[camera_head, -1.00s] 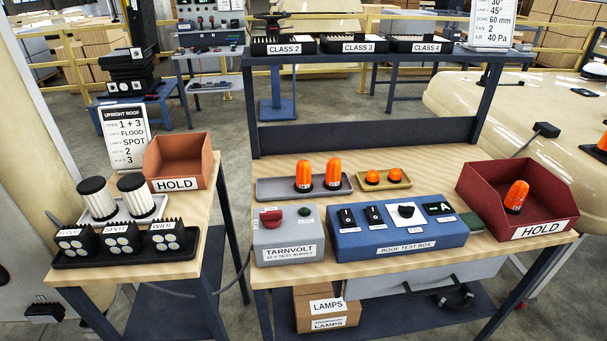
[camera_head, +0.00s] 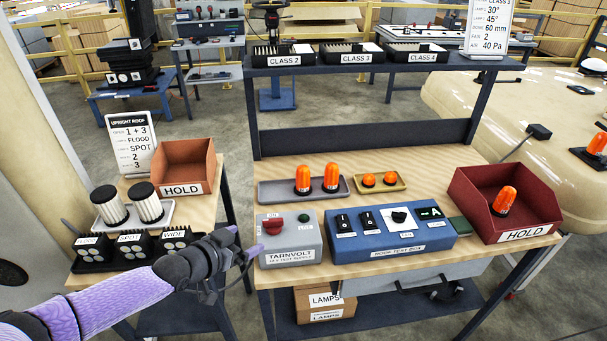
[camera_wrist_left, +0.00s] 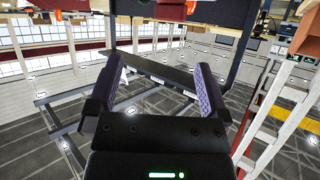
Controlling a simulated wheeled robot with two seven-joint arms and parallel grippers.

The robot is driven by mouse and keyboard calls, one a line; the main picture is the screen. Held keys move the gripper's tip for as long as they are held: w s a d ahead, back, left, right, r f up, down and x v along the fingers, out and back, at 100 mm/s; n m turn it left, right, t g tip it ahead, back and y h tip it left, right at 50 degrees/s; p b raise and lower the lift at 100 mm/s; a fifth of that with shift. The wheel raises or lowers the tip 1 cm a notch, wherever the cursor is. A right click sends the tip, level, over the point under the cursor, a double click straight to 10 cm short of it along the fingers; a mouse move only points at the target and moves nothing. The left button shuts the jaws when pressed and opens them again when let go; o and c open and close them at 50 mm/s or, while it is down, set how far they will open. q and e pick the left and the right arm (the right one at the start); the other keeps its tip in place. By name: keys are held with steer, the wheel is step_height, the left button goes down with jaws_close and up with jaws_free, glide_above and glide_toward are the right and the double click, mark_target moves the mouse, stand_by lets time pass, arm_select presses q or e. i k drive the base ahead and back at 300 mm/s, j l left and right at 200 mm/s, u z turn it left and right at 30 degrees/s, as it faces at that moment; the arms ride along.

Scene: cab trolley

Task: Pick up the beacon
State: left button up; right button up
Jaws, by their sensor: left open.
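Two tall orange beacons, left (camera_head: 302,179) and right (camera_head: 331,177), stand upright in a grey tray (camera_head: 272,196) on the bench. Another orange beacon (camera_head: 504,201) sits tilted in the red HOLD bin (camera_head: 464,190) at the right. Two small orange domes (camera_head: 379,179) are in a yellow tray. Which beacon is meant is not clear from the pictures. My left gripper (camera_head: 246,258) is at the bench's front left, before the grey test supply and apart from the beacons. In the left wrist view its jaws (camera_wrist_left: 159,70) are open and empty. My right gripper is out of view.
The grey TARNVOLT box (camera_head: 290,254) and the blue roof test box (camera_head: 392,248) stand along the bench front. A shelf (camera_head: 354,62) rises behind. The left table holds lamps, white cylinders and a HOLD bin (camera_head: 182,168). A gap separates both tables.

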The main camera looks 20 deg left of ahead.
mark_target(302, 187)
steer(key=i+j, duration=0.1)
steer(key=i, duration=0.4)
steer(key=i+j, duration=0.1)
steer(key=i, duration=0.35)
